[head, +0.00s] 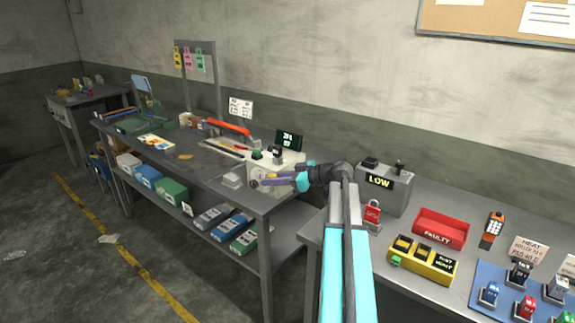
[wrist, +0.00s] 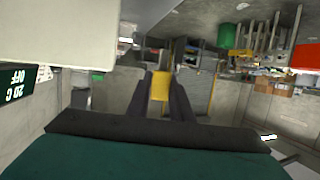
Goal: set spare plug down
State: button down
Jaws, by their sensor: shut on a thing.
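My gripper (head: 262,183) is in front of the white box (head: 287,160) at the right end of the long grey bench. Its fingers point left in the head view. In the wrist view my gripper (wrist: 161,80) is shut on a small yellow block (wrist: 160,88), which sits between the two dark fingertips. I take it for the spare plug, but its shape is not clear. In the head view the block is too small to make out.
A dark display (head: 288,140) stands behind the white box. On the right bench are a grey box marked LOW (head: 383,188), a red FAULTY tray (head: 440,229), a yellow slotted holder (head: 423,264) and a blue mat (head: 490,271) with several plugs.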

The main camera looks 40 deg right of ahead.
jog(key=s+a+f+n+g+y, duration=0.1)
jog(key=a+f, duration=0.4)
jog(key=a, duration=0.6)
jog(key=s+a+f+n+g+y+b, duration=0.15)
jog(key=a+f, duration=0.25)
jog(key=a, duration=0.6)
jog(key=s+a+f+n+g+y, duration=0.15)
jog(key=a+f, duration=0.35)
jog(key=a, duration=0.6)
jog(key=a+f+b, duration=0.4)
jog(key=f+b, duration=0.4)
jog(key=f, duration=0.1)
jog(key=shift+s+f+n, duration=0.3)
jog(key=shift+s+f, duration=0.1)
jog(key=shift+s, duration=0.05)
jog(key=shift+a, duration=0.1)
